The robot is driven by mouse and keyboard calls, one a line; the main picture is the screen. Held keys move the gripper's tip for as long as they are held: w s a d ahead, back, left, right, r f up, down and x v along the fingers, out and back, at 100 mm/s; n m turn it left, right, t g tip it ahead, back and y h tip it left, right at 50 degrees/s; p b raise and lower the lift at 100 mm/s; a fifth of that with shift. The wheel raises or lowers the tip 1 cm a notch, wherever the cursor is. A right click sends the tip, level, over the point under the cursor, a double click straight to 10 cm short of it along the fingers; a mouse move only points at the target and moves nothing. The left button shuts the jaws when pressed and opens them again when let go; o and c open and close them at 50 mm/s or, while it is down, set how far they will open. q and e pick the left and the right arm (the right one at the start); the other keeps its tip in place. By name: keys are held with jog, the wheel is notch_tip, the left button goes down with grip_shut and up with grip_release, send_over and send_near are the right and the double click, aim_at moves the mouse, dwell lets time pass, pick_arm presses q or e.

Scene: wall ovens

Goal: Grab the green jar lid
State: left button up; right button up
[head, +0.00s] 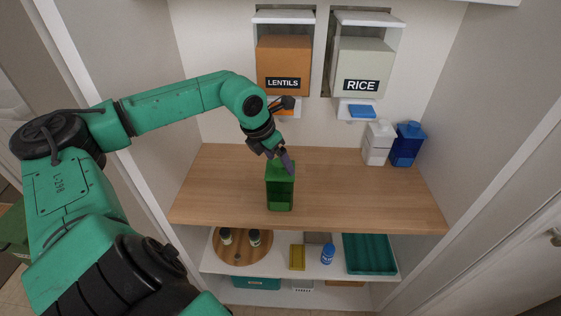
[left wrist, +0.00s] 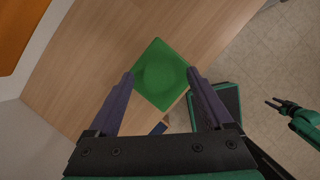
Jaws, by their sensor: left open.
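A green jar (head: 280,196) with a square green lid (head: 281,168) stands upright on the wooden counter, near its middle. My left gripper (head: 283,160) is over the top of the jar, fingers pointing down. In the left wrist view, the lid (left wrist: 160,75) lies between the tips of the two purple fingers, which are open. One fingertip is at its left corner and one at its right corner. I cannot tell whether they touch it. My right gripper (left wrist: 277,104) shows small at the right of the left wrist view, away from the jar; its jaws are too small to judge.
White (head: 377,145) and blue (head: 407,146) jars stand at the counter's back right. Lentils (head: 283,62) and rice (head: 362,62) dispensers hang on the back wall. A lower shelf holds a round wooden board (head: 240,256), small jars and a teal tray (head: 370,254). The counter's left side is clear.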

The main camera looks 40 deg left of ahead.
pick_arm(q)
jog(key=shift+f, duration=0.2)
grip_shut()
